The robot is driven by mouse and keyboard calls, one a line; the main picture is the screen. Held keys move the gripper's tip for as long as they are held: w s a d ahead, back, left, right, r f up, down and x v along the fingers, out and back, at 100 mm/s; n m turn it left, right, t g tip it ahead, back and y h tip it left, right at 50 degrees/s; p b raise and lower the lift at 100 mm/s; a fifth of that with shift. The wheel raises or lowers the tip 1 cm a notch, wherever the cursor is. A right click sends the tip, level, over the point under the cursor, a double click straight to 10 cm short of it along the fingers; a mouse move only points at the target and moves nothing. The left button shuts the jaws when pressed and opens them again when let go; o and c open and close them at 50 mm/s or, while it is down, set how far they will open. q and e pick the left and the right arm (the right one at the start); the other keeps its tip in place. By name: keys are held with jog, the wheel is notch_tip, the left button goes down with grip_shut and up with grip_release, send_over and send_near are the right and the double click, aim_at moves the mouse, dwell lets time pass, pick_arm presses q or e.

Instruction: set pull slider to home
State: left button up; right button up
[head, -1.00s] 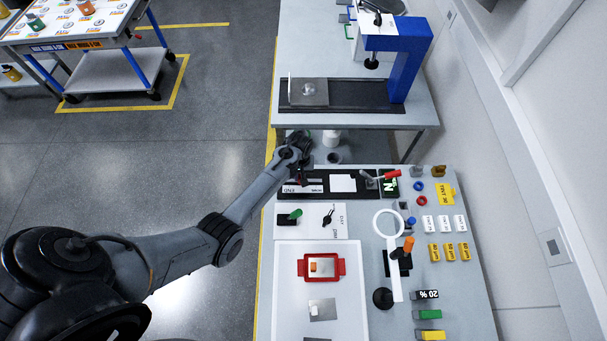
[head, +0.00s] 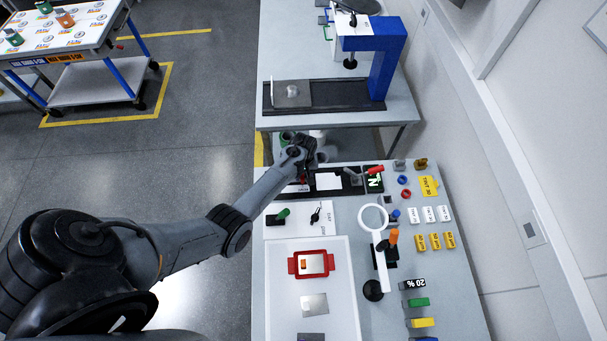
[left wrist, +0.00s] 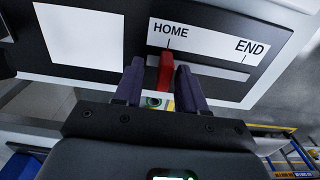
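The slider's red handle (left wrist: 165,72) stands between my left gripper's two fingers in the left wrist view. Its tip is at the tick under the word HOME on the white scale (left wrist: 205,48); END is at the scale's right. My left gripper (left wrist: 160,80) is open around the handle. A gap shows on the handle's left, and the right finger is against it or nearly so. In the head view my left gripper (head: 303,165) is over the left part of the black slider panel (head: 350,184) and hides most of the scale. My right gripper is not in view.
A red-handled lever (head: 371,171) is at the panel's right end. A green switch (head: 283,214), a white tray with a red frame (head: 291,264) and a ring magnifier (head: 373,217) stand nearer. A blue press (head: 388,60) is on the far bench.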

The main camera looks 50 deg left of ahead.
pick_arm(q)
jog(key=shift+r, duration=0.6)
notch_tip(320, 180, up, 10)
jog(key=shift+f+p, duration=0.2)
jog(key=shift+p, duration=0.1)
jog(key=shift+s, duration=0.15)
jog(key=s+d+r+m+t+p, duration=0.1)
jog(key=s+d+r+m+p, duration=0.2)
jog(key=s, duration=0.9)
jog(key=s+d+r+m+t+p, duration=0.2)
jog(key=s+d+r+m+p, duration=0.1)
jog(key=s+d+r+m, duration=0.6)
jog(key=s+d+r, duration=0.2)
jog(key=d+r, duration=0.2)
jog(key=r, duration=0.1)
jog(key=shift+s+d+t+p, duration=0.3)
jog(key=shift+s+d, duration=0.05)
